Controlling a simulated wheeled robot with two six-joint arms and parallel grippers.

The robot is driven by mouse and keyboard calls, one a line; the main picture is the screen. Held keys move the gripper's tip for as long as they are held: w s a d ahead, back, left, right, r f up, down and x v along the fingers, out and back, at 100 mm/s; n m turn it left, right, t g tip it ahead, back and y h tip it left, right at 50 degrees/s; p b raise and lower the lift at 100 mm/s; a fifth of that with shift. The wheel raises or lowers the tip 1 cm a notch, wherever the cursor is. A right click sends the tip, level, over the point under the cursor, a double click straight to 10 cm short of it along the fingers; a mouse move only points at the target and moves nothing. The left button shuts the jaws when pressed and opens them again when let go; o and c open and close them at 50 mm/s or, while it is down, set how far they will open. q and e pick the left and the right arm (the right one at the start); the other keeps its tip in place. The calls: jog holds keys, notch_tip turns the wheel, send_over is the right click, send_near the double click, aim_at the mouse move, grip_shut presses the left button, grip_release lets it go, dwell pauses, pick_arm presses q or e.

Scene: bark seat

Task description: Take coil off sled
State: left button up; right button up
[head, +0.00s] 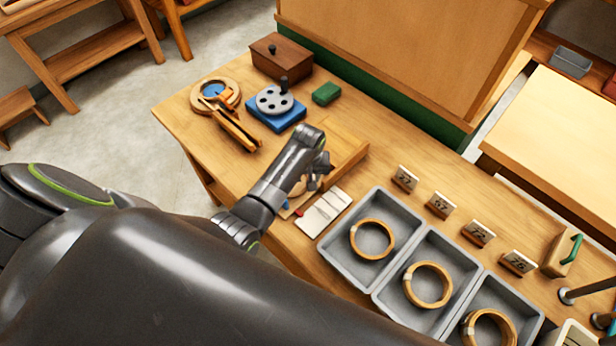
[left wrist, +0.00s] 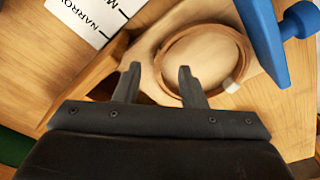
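In the left wrist view, a thin tan coil (left wrist: 243,55) with a pale band on its right side lies on a light wooden piece (left wrist: 150,42), which looks like the sled. My left gripper (left wrist: 158,76) is open, its two dark fingers apart. The right finger overlaps the coil's near left edge in the picture; I cannot tell whether it touches. The left finger is outside the ring, to its left. In the head view, my left gripper (head: 322,170) is over the wooden fixture on the bench, and my arm hides most of the sled and coil. My right gripper is not in view.
A blue part (left wrist: 262,35) with a knob stands right of the coil. A white card (left wrist: 88,14) lies at upper left. Grey trays (head: 334,262) holding wooden rings, numbered blocks (head: 404,179), a blue-based device (head: 276,111) and a brown box (head: 281,58) surround the fixture.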

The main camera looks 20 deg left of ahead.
pick_arm(q)
jog(key=shift+w+f, duration=0.15)
jog(key=shift+f, duration=0.7)
jog(key=shift+c, duration=0.5)
grip_shut()
